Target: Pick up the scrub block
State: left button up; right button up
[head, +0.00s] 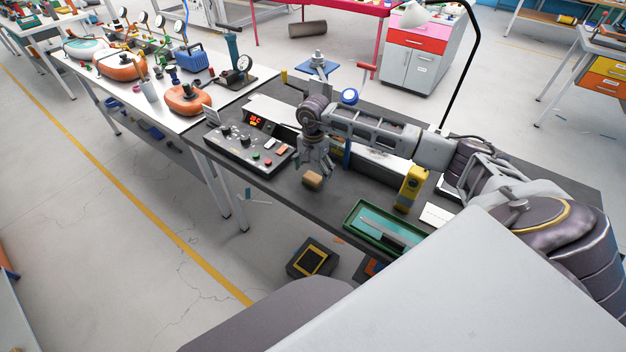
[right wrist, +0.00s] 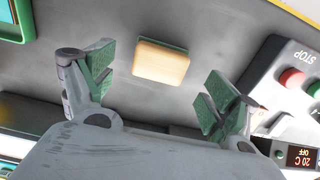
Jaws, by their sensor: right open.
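The scrub block (head: 313,180) is a small tan block with a thin green layer, lying on the dark bench top near its front edge. It also shows in the right wrist view (right wrist: 161,61), ahead of the fingers and centred between them. My right gripper (head: 314,168) is just above and behind the block in the head view. In the right wrist view its green-padded fingers (right wrist: 155,88) are spread wide with nothing between them. My left gripper is not in view.
A control box (head: 248,147) with buttons and a red display stands left of the block. A green tray (head: 386,230) and a yellow device (head: 411,188) sit to the right. Bare bench top surrounds the block. A white table (head: 180,85) with orange items stands at the back left.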

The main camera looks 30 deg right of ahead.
aim_at(313, 176)
jog(key=shift+a+f, duration=0.1)
jog(key=shift+f, duration=1.65)
jog(key=c, duration=1.2)
